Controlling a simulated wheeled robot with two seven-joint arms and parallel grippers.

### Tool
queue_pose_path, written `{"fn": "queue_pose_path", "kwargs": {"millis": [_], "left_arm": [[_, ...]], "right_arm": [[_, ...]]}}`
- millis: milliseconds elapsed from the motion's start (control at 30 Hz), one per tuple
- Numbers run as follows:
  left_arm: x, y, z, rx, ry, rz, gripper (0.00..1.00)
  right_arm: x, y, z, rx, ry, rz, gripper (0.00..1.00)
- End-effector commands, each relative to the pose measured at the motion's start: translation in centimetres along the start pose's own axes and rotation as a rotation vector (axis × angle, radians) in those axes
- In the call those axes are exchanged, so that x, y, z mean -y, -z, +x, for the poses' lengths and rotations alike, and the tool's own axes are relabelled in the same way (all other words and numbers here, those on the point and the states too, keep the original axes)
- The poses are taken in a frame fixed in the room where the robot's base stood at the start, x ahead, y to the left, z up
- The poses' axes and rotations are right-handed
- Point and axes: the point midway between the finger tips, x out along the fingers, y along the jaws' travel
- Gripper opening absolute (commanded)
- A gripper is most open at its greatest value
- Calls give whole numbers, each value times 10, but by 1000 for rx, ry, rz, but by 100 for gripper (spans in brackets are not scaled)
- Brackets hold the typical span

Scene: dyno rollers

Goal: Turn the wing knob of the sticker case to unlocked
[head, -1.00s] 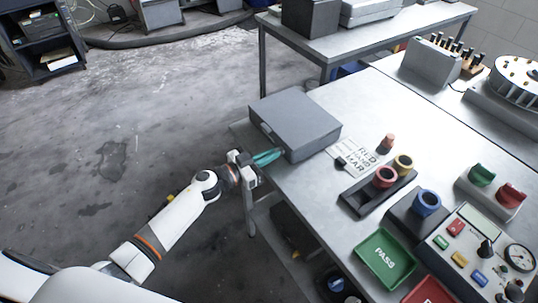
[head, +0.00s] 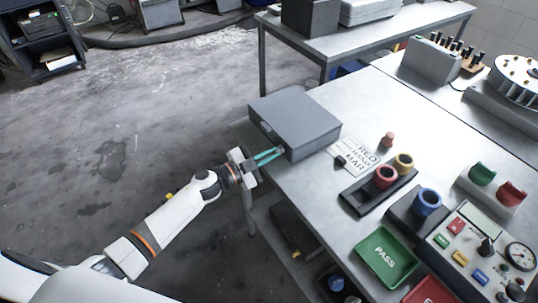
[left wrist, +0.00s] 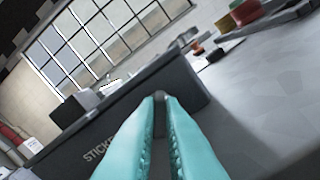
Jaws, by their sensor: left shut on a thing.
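The sticker case (head: 294,120) is a closed grey box at the near-left corner of the workbench. Its dark front face (left wrist: 120,118) with partly hidden lettering shows in the left wrist view. My left gripper (head: 280,151) reaches in from the left to that front face, near its right end. Its two teal fingers are shut on the wing knob (left wrist: 161,95), a small grey piece showing between the fingertips (left wrist: 163,99). The fingers hide most of the knob, so I cannot read its position. My right gripper is not in view.
A printed card (head: 354,157) lies right of the case. A black holder (head: 377,195) with red and yellow rings, a green PASS tray (head: 386,257) and a control panel (head: 476,252) stand further right. Open floor (head: 110,130) lies left of the bench.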

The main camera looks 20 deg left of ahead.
Motion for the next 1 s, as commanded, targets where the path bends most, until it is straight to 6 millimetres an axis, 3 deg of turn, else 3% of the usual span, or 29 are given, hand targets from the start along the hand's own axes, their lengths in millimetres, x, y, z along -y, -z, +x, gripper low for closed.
{"fn": "queue_pose_path", "kwargs": {"millis": [600, 1000], "left_arm": [[4, 3, 0, 0, 2, 582, 0], [4, 3, -1, 0, 2, 856, 0]], "right_arm": [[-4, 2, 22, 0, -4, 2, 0], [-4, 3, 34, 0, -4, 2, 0]]}}
